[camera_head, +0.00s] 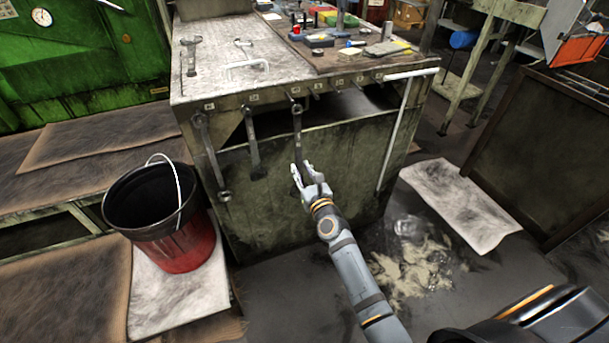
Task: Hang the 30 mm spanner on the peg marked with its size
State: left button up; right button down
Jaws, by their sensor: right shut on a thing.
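My right gripper (303,173) is in front of the cabinet, shut on the lower end of a dark spanner (297,137). This spanner stands upright, with its ring end at the third peg from the left, under a small size tag (295,90). I cannot tell whether the ring is around the peg or just in front of it. Two more spanners hang to the left, one at the far left peg (208,150) and one at the second peg (252,140). The tag numbers are too small to read. My left gripper is not in view.
Further tags and pegs (340,82) run right along the bench edge (420,69). Loose tools (190,55) lie on the bench top. A pale rod (395,135) leans at the cabinet's right. A red and black bucket (180,250) stands at the left.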

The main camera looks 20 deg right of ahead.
aim_at(299, 164)
jog(key=shift+w+r, duration=0.1)
jog(key=shift+w, duration=0.8)
jog(key=shift+r, duration=0.15)
jog(key=shift+w, duration=0.3)
dwell(0.5)
jog(key=shift+w, duration=1.5)
jog(key=shift+f+b, duration=0.2)
jog(key=shift+b, duration=0.15)
dwell(0.5)
jog(key=c, duration=1)
grip_release()
jog(key=shift+a, duration=0.1)
